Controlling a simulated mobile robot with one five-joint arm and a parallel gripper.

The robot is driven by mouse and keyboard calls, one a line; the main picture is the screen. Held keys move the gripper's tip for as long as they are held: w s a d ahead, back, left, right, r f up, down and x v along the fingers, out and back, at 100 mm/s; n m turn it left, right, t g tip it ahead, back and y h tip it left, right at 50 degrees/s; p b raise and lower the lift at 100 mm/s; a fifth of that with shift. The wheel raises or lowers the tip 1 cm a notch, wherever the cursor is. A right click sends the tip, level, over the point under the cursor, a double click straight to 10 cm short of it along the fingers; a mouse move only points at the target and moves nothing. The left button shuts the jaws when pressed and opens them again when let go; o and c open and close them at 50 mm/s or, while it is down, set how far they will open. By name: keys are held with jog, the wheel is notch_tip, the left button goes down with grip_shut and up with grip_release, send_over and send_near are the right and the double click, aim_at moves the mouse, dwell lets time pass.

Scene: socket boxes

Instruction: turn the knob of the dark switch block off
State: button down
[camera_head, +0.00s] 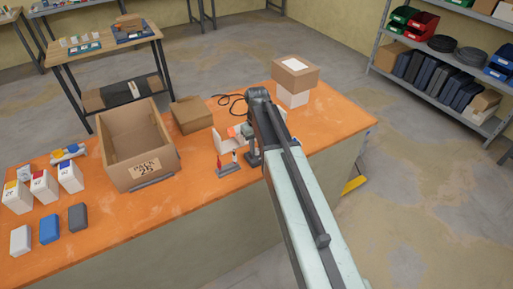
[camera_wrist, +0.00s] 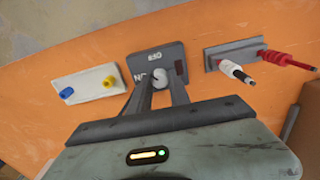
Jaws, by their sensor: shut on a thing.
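The dark switch block (camera_wrist: 148,57) is at the top middle of the wrist view, with pale lettering on its face, partly covered by my fingers. Its pale grey knob (camera_wrist: 155,88) shows between the fingertips. My gripper (camera_wrist: 164,84) is shut on the knob. The knob's exact angle is hard to read, and part of the lettering is hidden. In the head view my gripper (camera_head: 253,155) is low over the orange workbench (camera_head: 200,200), and I cannot make out the dark block behind my arm.
A white block (camera_wrist: 88,86) with yellow and blue parts sits left of the dark block. A grey holder (camera_wrist: 222,53) with red and white-black pieces stands close on the right. An open carton (camera_head: 135,140) and a closed box (camera_head: 192,114) stand farther left on the bench.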

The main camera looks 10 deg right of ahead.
aim_at(257, 149)
jog(key=m, duration=0.3)
jog(key=shift+m, duration=2.2)
jog(key=c, duration=1.2)
grip_release()
jog(key=shift+r, duration=0.1)
notch_tip(257, 149, up, 8)
jog(key=p, duration=0.8)
jog(key=shift+f, duration=0.2)
